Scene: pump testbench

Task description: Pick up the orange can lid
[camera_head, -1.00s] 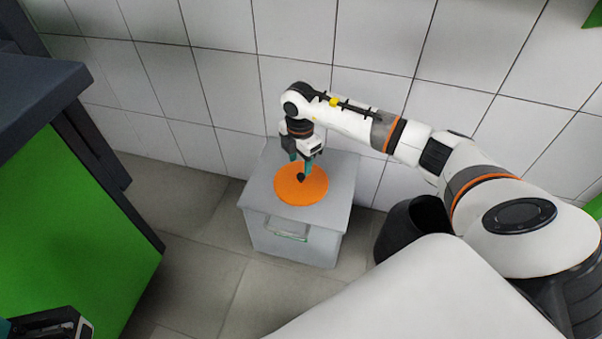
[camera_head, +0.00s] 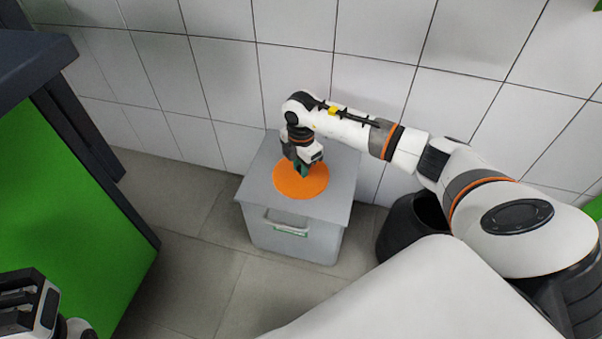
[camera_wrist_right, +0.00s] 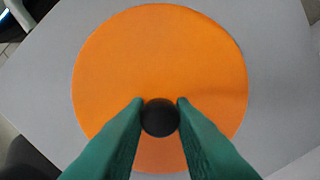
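The orange can lid (camera_head: 292,188) is a flat round disc lying on top of a grey cabinet (camera_head: 333,188). The lid (camera_wrist_right: 160,50) also shows in the right wrist view with its black round knob (camera_wrist_right: 160,118) near the lower middle. My right gripper (camera_head: 303,173) points down over the lid. In the right wrist view its green fingers (camera_wrist_right: 160,104) are on both sides of the knob and appear to touch it. The lid looks flat on the cabinet top. My left gripper (camera_head: 35,308) is at the lower left corner, away from the lid, with its fingertips not clear.
The cabinet stands against a white tiled wall (camera_head: 290,60), with a handle on its front. A green and dark bench (camera_head: 60,200) is at the left. A black bin-like container (camera_head: 397,228) stands right of the cabinet. Open floor (camera_head: 200,270) lies between bench and cabinet.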

